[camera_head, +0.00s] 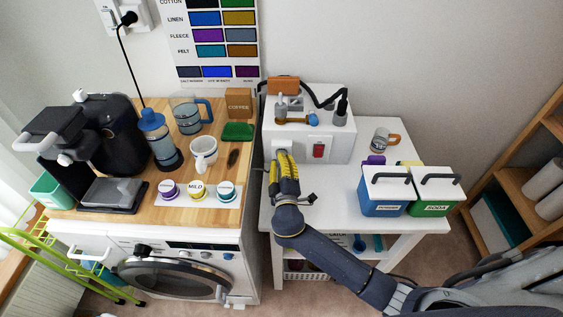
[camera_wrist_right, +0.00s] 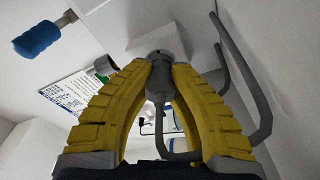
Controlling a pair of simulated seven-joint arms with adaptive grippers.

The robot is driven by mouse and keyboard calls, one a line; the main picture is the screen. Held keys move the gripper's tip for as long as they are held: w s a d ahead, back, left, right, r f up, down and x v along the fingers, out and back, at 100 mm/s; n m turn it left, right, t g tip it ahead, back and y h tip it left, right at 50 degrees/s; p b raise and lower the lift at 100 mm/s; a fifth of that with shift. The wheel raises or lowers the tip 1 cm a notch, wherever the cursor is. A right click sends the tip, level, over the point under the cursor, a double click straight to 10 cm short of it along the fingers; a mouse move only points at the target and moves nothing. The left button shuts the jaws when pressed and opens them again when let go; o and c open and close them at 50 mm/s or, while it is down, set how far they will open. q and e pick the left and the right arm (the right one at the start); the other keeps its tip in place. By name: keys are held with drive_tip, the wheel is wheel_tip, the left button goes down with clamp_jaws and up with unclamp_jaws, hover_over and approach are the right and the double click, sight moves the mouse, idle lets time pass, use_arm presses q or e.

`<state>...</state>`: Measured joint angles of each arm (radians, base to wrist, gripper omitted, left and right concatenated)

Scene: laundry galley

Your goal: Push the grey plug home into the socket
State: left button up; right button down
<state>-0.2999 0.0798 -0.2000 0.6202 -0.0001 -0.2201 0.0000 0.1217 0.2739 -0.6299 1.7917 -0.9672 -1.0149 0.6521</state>
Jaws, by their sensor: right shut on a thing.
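My right gripper (camera_head: 284,172) is at the front left of the white box (camera_head: 340,147) on the white table. In the right wrist view, its yellow fingers (camera_wrist_right: 161,75) are closed around the grey plug (camera_wrist_right: 158,84). The plug's front end is at the face of a white block (camera_wrist_right: 162,39), which looks like the socket; I cannot tell how deep it sits. In the head view the fingers hide the plug and most of the socket. A grey cord (camera_wrist_right: 239,65) loops to the right of the fingers. My left gripper is out of view.
A red switch (camera_head: 319,151) is on the box front, right of the gripper. The washer's wooden top (camera_head: 215,180) with cups and a coffee machine (camera_head: 100,130) is left.

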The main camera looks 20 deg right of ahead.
sight(280, 165)
drive_tip(key=shift+w+d, duration=0.2)
drive_tip(key=shift+w, duration=0.25)
idle(0.3)
drive_tip(key=c, duration=1.3)
unclamp_jaws()
drive_tip(key=shift+a+r+v, duration=0.1)
drive_tip(key=shift+a+v, duration=0.1)
drive_tip(key=shift+v, duration=1.3)
drive_tip(key=shift+a+r+v, duration=0.1)
drive_tip(key=shift+a+v, duration=0.05)
drive_tip(key=shift+v, duration=1.35)
